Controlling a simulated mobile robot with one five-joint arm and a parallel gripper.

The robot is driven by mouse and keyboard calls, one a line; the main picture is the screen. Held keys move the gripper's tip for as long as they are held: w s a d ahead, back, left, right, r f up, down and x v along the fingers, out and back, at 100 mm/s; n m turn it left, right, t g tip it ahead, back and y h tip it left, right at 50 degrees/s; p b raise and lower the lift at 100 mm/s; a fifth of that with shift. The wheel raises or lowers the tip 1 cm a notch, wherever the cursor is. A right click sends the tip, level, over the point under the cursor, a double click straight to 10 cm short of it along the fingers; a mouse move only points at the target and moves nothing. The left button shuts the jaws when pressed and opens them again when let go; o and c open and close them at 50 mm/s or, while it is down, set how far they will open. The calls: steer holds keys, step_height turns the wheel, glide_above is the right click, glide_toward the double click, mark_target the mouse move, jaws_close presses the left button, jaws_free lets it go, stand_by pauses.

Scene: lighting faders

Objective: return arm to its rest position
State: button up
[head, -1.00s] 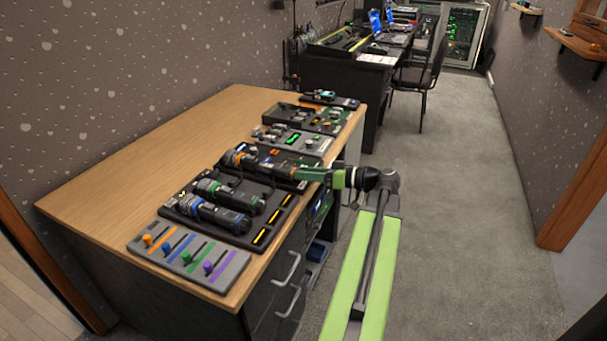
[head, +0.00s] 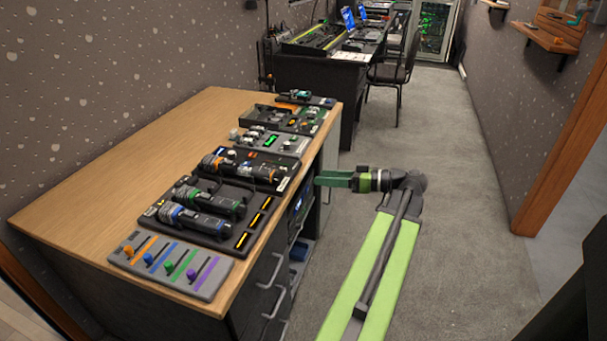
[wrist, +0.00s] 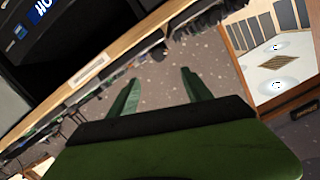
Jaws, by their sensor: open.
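My gripper (head: 322,181) is green and sits just off the right edge of the wooden table in the head view, at about the height of the tabletop or a little below. In the wrist view my gripper (wrist: 158,88) has its two green fingers spread apart with nothing between them. My arm reaches up from the lower right and bends left at the elbow. A grey fader panel (head: 215,284) with orange, blue, green and purple knobs lies at the near edge of the table (head: 110,170).
A black board (head: 228,236) with several torch-like lights lies behind the fader panel. More control panels (head: 268,141) line the right edge. Drawers with handles (head: 268,275) are below. The grey floor (head: 450,180) to the right is clear. A desk and chair (head: 392,75) stand farther back.

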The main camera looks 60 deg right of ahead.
steer(key=shift+v, duration=2.2)
